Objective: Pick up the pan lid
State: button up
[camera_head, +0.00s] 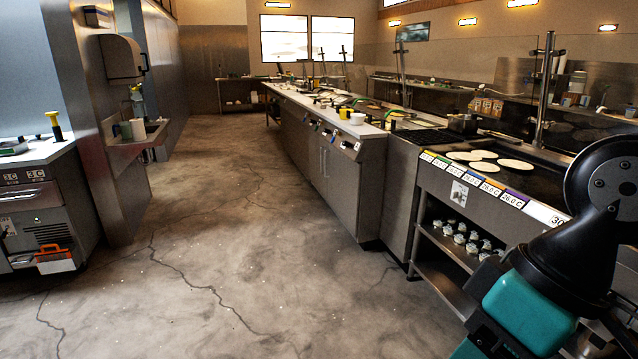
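I cannot clearly make out a pan lid in this view. A small dark pot (462,123) stands at the back of the cooking line, left of the griddle; it is too small to tell whether a lid is on it. Part of my own arm, black and teal, fills the lower right corner and hides the near end of the griddle. My gripper is out of view.
The griddle (545,178) on the right holds several flat tortillas (484,155). Its lower shelf (447,243) carries several small white items. A long counter (372,128) runs away beyond it. A sink (140,134) is at left. The cracked floor (215,240) between is clear.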

aim_at(393, 126)
jog(key=u, duration=0.3)
jog(key=i, duration=4.1)
jog(key=z, duration=0.75)
jog(key=i, duration=1.6)
jog(key=z, duration=0.45)
